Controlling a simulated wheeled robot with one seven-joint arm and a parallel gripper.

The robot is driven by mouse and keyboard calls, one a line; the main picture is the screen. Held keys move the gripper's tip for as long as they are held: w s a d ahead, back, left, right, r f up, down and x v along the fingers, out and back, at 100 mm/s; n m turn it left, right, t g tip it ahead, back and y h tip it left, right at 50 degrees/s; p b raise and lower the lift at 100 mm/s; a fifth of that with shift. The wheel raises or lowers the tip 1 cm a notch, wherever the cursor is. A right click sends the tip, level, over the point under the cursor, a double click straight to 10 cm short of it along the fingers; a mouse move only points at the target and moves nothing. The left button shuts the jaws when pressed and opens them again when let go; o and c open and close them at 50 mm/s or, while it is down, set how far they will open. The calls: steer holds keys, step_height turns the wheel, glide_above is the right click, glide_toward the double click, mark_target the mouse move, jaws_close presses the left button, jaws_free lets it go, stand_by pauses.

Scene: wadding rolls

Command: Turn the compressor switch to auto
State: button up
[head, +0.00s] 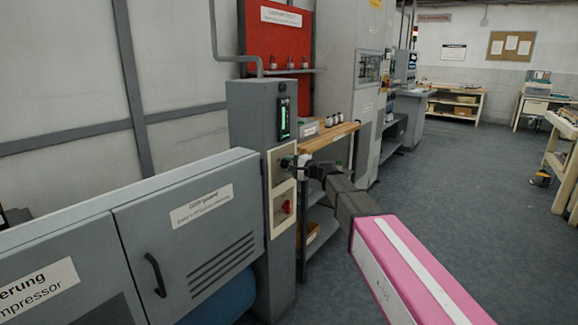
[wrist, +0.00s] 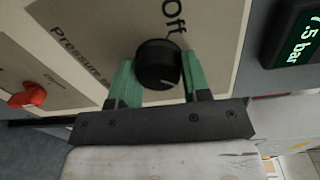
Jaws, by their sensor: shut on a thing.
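A black round knob (wrist: 158,64) sits on a beige panel (wrist: 95,30) in the wrist view, with printed "off" beside it and partly hidden text starting "Pressure". My gripper (wrist: 157,84) has its green fingertips on either side of the knob and is shut on it. In the head view my gripper (head: 290,162) is at the upper beige panel (head: 279,155) on the grey column, and the knob is largely hidden there. A red switch (wrist: 28,95) shows at the left of the wrist view, and in the head view (head: 286,207) on the lower panel.
A display (wrist: 298,35) reading about 7.5 bar is beside the panel; it glows green in the head view (head: 284,118). A grey cabinet (head: 190,230) with a black handle stands left of the column. A wooden-topped shelf (head: 330,135) is close behind my arm.

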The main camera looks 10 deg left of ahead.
steer(key=shift+d+f+m, duration=0.1)
steer(key=shift+m, duration=0.5)
steer(key=o, duration=0.9)
steer(key=v, duration=1)
steer(key=shift+s+d, duration=0.15)
steer(key=shift+d, duration=0.2)
steer(key=s+d+f+n+g+h, duration=0.1)
steer(key=s+d+f+h, duration=0.1)
steer(key=d+f, duration=0.35)
steer(key=s+d+f+n+g+h, duration=0.1)
steer(key=s+d+f+n+h, duration=0.15)
steer(key=f, duration=0.55)
steer(key=s+d+f+n+g+h, duration=0.1)
steer(key=s+d+f+h, duration=0.2)
steer(key=d, duration=0.6)
steer(key=s+d+f+n+g+h, duration=0.1)
steer(key=s+d+f+h, duration=0.3)
steer(key=s+d+f, duration=0.4)
steer(key=s+d+f+n+g+h, duration=0.1)
steer(key=s+d+f+h, duration=0.3)
steer(key=d+f, duration=0.4)
steer(key=shift+s+d+n+g+h, duration=0.25)
steer(key=shift+s+d+g, duration=0.55)
steer(key=shift+g, duration=0.1)
